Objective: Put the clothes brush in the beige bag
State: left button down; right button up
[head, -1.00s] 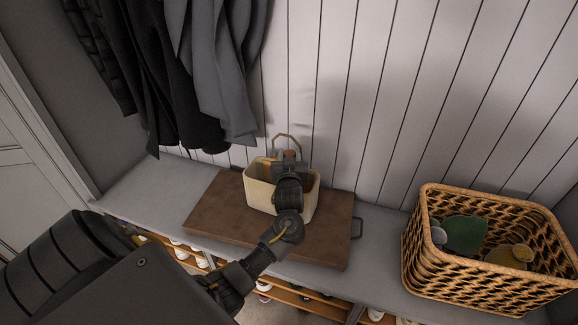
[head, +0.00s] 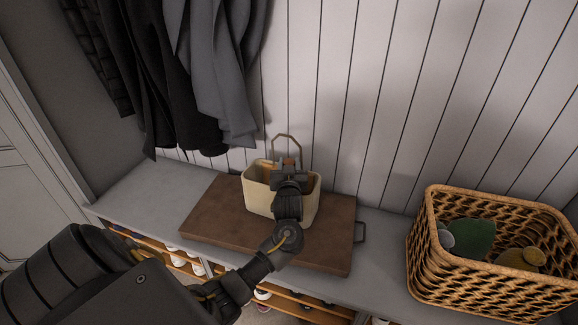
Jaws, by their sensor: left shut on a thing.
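The beige bag (head: 258,196) stands upright on a brown board on the bench, its thin handle raised at the back. My left gripper (head: 289,168) is over the bag's opening, with my wrist in front of the bag's right part. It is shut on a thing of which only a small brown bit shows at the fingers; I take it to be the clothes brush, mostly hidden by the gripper. Another orange-brown piece shows inside the bag's left part; I cannot tell whether it belongs to the brush. My right gripper is out of view.
The brown board (head: 215,214) has a metal handle at its right end. A wicker basket (head: 480,290) with a green thing (head: 474,238) and a tan thing (head: 522,258) stands at the right. Dark coats hang at the upper left. Shoes sit on shelves below the bench.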

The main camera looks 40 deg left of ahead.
pick_arm(q)
jog(key=c, duration=0.9)
grip_release()
jog(key=shift+f, duration=0.1)
jog(key=p+v, duration=0.1)
jog(key=v, duration=1.1)
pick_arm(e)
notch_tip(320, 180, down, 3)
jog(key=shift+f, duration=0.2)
